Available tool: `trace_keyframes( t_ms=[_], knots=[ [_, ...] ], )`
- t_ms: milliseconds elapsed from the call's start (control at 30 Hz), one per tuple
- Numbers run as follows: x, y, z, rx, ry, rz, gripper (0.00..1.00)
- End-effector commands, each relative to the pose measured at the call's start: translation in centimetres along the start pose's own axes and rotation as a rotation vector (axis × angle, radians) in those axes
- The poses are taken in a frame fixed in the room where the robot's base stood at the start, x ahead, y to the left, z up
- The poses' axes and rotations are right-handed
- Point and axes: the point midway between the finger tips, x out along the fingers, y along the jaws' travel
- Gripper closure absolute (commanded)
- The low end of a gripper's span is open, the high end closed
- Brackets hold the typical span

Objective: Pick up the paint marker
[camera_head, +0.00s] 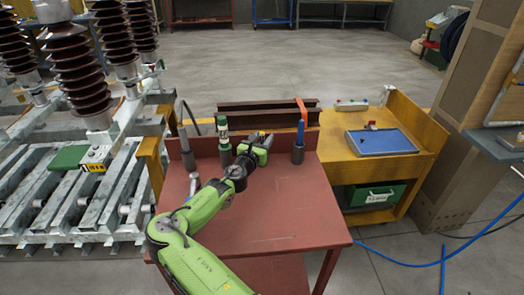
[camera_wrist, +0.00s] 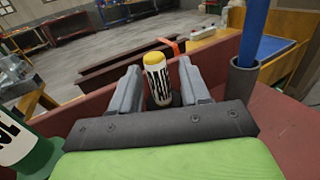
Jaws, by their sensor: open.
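The paint marker (camera_wrist: 156,72) has a yellow top and a white body with black lettering, partly cut off to "PA". In the wrist view it stands roughly upright, framed between the two fingers of my gripper (camera_wrist: 158,88). The fingers are open, with one on each side of it. A dark part shows at its lower end; the rest is hidden behind the gripper body. In the head view my gripper (camera_head: 262,141) is at the back of the red table, and I cannot clearly make out the marker there.
A green-and-white container (camera_head: 223,130) stands left of my gripper. A blue tool (camera_head: 300,130) stands in a dark holder (camera_head: 298,154) to the right. The red table (camera_head: 280,205) has a raised back edge and a clear front. A yellow bench (camera_head: 425,150) with a blue tray (camera_head: 355,144) stands right.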

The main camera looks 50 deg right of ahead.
Motion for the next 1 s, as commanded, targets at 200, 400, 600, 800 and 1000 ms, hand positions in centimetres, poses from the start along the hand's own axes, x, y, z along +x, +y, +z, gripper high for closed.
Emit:
trace_keyframes(
  t_ms=[200, 400, 600, 800, 1000],
  knots=[
    [0.0, 0.1, 0.1, 0.001, 0.0, 0.001, 0.6],
    [0.0, 0.1, 0.1, 0.001, 0.0, 0.001, 0.91],
    [0.0, 0.1, 0.1, 0.001, 0.0, 0.001, 1.0],
    [0.0, 0.1, 0.6, 0.002, 0.0, 0.001, 1.0],
    [0.0, 0.1, 3.9, 0.005, -0.002, 0.0, 1.0]
  ],
)
